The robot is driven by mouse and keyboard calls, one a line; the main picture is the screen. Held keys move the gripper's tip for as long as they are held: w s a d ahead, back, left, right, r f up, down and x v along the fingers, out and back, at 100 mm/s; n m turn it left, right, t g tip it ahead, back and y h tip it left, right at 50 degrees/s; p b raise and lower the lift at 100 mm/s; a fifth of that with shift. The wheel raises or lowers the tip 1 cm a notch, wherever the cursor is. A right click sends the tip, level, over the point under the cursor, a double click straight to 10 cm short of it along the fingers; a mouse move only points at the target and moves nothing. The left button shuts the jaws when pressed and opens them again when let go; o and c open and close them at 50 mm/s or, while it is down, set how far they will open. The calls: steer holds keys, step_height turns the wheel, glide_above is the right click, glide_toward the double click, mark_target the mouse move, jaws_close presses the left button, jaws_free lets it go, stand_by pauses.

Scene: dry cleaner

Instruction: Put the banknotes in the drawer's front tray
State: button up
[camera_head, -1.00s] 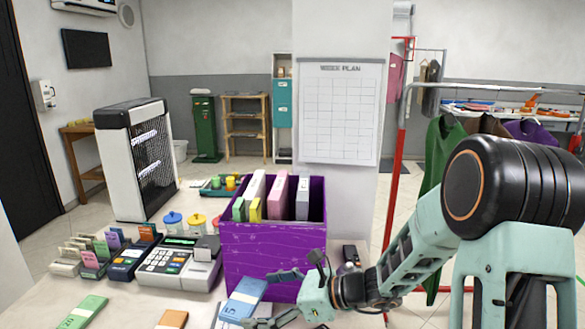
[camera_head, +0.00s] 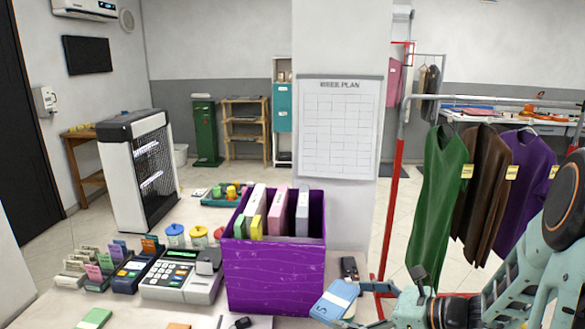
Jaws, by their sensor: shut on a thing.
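My gripper (camera_head: 362,303) is at the lower right, shut on a blue banknote bundle (camera_head: 334,299) marked 5. It holds the bundle tilted, just right of the purple box's front corner. A green banknote bundle (camera_head: 93,318) lies on the counter at the bottom left, cut by the picture edge. A sliver of an orange bundle (camera_head: 178,326) shows at the bottom edge. I cannot make out the drawer or its front tray in this view.
A purple box (camera_head: 268,280) with upright folders stands mid-counter. A small black object (camera_head: 349,268) lies behind the bundle. Clothes (camera_head: 443,195) hang at right.

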steer(key=shift+r+p, duration=2.8)
steer(key=shift+p, duration=1.45)
steer(key=shift+s+f, duration=0.1)
steer(key=shift+f, duration=0.1)
